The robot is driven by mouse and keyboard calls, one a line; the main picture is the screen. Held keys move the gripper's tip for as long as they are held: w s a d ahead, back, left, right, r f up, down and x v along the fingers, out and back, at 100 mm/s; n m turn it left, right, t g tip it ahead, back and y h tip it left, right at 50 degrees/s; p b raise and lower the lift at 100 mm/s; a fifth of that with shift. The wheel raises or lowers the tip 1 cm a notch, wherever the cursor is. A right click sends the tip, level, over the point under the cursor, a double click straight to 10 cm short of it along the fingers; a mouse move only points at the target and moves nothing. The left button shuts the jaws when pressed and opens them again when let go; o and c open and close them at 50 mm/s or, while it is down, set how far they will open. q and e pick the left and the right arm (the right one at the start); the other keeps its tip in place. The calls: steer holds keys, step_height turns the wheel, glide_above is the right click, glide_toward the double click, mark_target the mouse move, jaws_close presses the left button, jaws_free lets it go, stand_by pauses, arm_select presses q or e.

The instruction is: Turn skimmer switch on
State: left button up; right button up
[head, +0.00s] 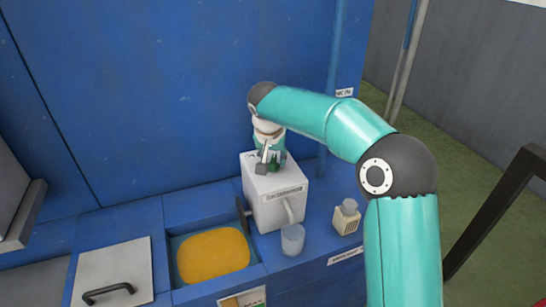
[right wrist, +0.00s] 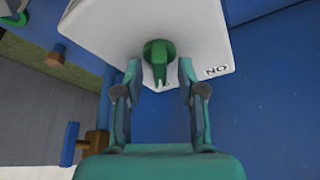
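The skimmer is a white box (head: 262,209) with a dark label on its front, standing on the blue unit beside the orange basin. Its switch is a green rotary knob (right wrist: 160,50) on the box's face, with "NO" style lettering seen upside down to its right in the right wrist view. My right gripper (head: 267,158) reaches down over the top of the box. In the right wrist view its two fingers (right wrist: 159,72) are apart, one on each side of the knob, with gaps showing between. Whether the tips touch the box is unclear. My left gripper is out of view.
A basin of orange liquid (head: 212,255) lies left of the box, and a grey lid with a black handle (head: 112,270) farther left. A clear cup (head: 292,239) stands in front. A small beige box (head: 346,218) is at right. A blue wall (head: 180,100) rises behind.

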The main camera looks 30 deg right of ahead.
jaws_close()
steer(key=shift+n, duration=0.4)
steer(key=shift+n+t+y, duration=0.3)
steer(key=shift+n+t, duration=0.1)
steer(key=shift+n, duration=0.3)
steer(key=shift+d+r+n+y+p, duration=0.15)
steer(key=shift+n+y+p, duration=0.3)
steer(key=shift+n, duration=0.75)
steer(key=n+y+p, duration=0.1)
steer(key=n, duration=0.1)
steer(key=n+p, duration=0.1)
steer(key=n, duration=0.1)
steer(key=shift+d+t+y, duration=0.1)
steer(key=shift+t+y, duration=0.2)
steer(key=shift+y, duration=0.05)
steer(key=shift+n+y+p, duration=0.5)
steer(key=shift+n+p, duration=0.05)
steer(key=shift+n, duration=1.05)
